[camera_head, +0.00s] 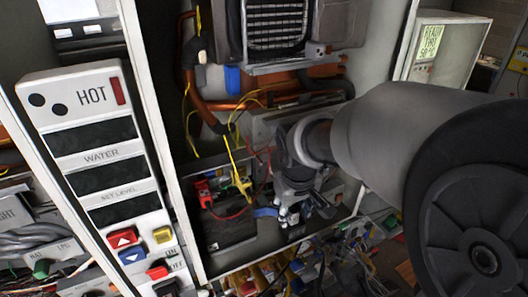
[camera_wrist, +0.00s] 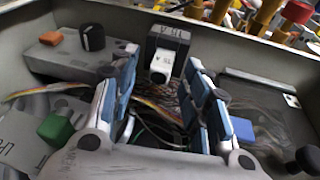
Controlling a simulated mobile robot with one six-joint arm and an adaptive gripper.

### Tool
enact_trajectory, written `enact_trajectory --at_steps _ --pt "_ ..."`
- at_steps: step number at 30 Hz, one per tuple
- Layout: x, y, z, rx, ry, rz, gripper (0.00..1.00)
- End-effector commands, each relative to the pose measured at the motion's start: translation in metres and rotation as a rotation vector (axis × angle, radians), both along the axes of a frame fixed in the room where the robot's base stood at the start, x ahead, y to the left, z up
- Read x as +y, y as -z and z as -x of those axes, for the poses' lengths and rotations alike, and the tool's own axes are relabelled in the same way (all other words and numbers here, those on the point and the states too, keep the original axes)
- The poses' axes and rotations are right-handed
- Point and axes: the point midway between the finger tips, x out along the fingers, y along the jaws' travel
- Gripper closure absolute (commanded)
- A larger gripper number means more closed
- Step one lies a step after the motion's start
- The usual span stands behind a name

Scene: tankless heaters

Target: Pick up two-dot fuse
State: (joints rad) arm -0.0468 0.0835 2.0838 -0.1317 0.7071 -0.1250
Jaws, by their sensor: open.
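My gripper (camera_head: 291,213) reaches down into the open heater cabinet in the head view. In the wrist view its two blue-padded fingers (camera_wrist: 161,72) are apart, with nothing held. A dark block with a white front part and a small label (camera_wrist: 166,52) stands upright just beyond and between the fingertips. It may be the two-dot fuse, but I cannot make out any dots on it. Whether the fingers touch it is not clear. In the head view the gripper hides this spot.
Loose wires (camera_wrist: 155,98) run beneath the fingers. A grey box with a black knob (camera_wrist: 92,37) is at left, a green block (camera_wrist: 55,129) at lower left. The cabinet wall (camera_wrist: 225,42) rises close behind the block. A HOT control panel (camera_head: 90,150) stands left.

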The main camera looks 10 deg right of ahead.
Motion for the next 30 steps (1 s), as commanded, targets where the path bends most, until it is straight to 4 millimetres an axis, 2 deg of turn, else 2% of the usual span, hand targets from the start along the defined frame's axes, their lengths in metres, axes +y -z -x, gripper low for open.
enact_trajectory --at_steps 3,22,30 --pt "0.0 -0.0004 0.0 0.0 0.0 0.0 0.57" --pt "0.0 -0.0007 0.0001 0.0 0.0 0.0 0.99" --pt "-0.0002 -0.0007 0.0 0.0 0.0 0.0 1.0"
